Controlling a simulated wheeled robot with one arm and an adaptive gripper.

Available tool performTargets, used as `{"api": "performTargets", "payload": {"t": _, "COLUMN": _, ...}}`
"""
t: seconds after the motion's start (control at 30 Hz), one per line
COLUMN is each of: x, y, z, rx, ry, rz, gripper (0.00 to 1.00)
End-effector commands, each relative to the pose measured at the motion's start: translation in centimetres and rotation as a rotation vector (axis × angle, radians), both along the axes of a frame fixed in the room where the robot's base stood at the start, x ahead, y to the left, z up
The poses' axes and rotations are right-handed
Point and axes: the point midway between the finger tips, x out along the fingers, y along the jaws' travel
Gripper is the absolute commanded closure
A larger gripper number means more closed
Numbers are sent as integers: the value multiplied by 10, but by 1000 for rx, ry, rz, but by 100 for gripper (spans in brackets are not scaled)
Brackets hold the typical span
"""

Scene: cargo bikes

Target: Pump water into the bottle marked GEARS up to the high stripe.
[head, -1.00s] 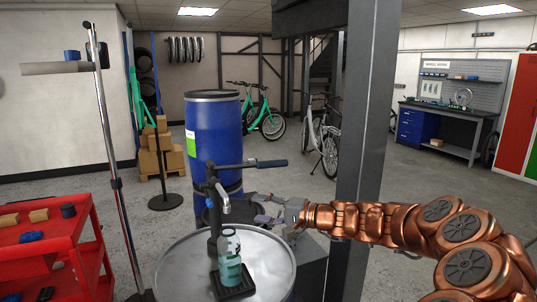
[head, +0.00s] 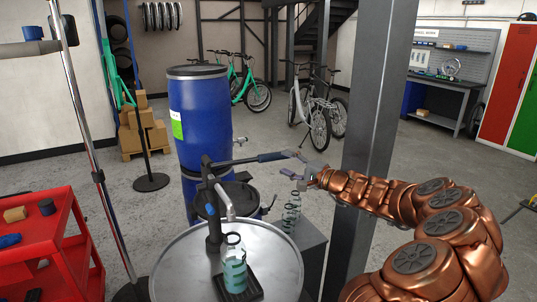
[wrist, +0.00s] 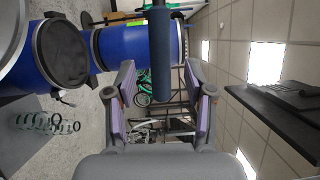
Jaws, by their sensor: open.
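A clear bottle (head: 234,268) with blue-green contents stands upright under the pump spout (head: 228,206), on a black drip tray (head: 258,290) on the drum top. I cannot read its marking, and its stripes and water level are too small to tell apart. The dark pump (head: 212,210) has a lever reaching right, with a dark blue grip (head: 270,157) at its end. My gripper (head: 303,157) is open at the tip of that grip. In the wrist view the grip (wrist: 161,60) lies between the spread fingers (wrist: 160,78), apart from both.
The steel drum (head: 180,268) fills the front. Several clear bottles (head: 291,213) stand on a grey box (head: 312,258) below my arm. A steel post (head: 370,120) rises close behind my arm. A blue barrel (head: 203,120) stands behind the pump; a red cart (head: 45,245) is at left.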

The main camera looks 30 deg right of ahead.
Motion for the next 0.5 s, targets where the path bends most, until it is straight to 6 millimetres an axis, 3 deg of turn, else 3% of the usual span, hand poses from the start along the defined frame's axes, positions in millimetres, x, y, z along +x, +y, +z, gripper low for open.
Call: {"api": "performTargets", "payload": {"t": 0.5, "x": 59, "y": 19, "z": 3, "rx": -1, "ry": 3, "rz": 2, "gripper": 47}}
